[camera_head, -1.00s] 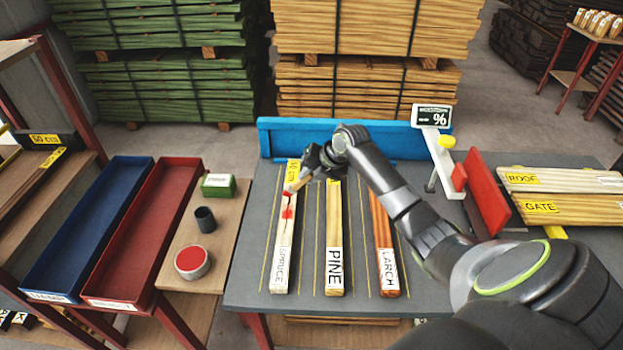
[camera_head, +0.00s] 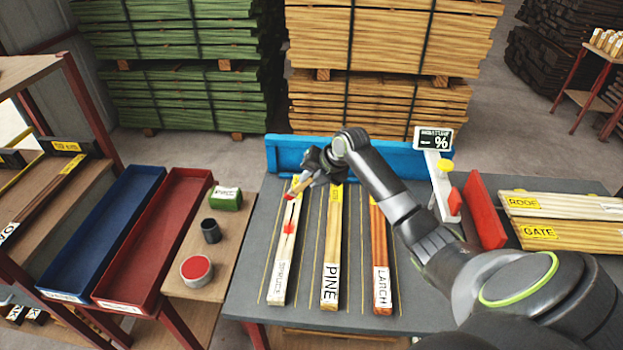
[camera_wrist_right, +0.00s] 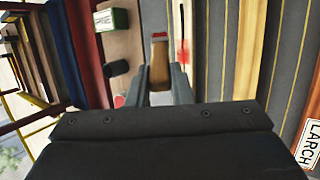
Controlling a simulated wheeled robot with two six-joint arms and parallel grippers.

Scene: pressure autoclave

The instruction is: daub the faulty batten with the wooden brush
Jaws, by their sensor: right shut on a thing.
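My right gripper (camera_head: 308,180) is shut on the wooden brush (camera_head: 297,188), near the far end of the spruce batten. The brush (camera_wrist_right: 160,62) has a red tip and points ahead between the fingers in the right wrist view. Whether its tip touches the batten I cannot tell. My left gripper is out of view.
A red paint tin (camera_head: 197,270), dark cup (camera_head: 210,231) and green box (camera_head: 227,199) stand on the side board. Blue (camera_head: 75,260) and red (camera_head: 128,270) trays lie left. A moisture meter (camera_head: 434,138) and red block (camera_head: 484,210) stand right of the battens.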

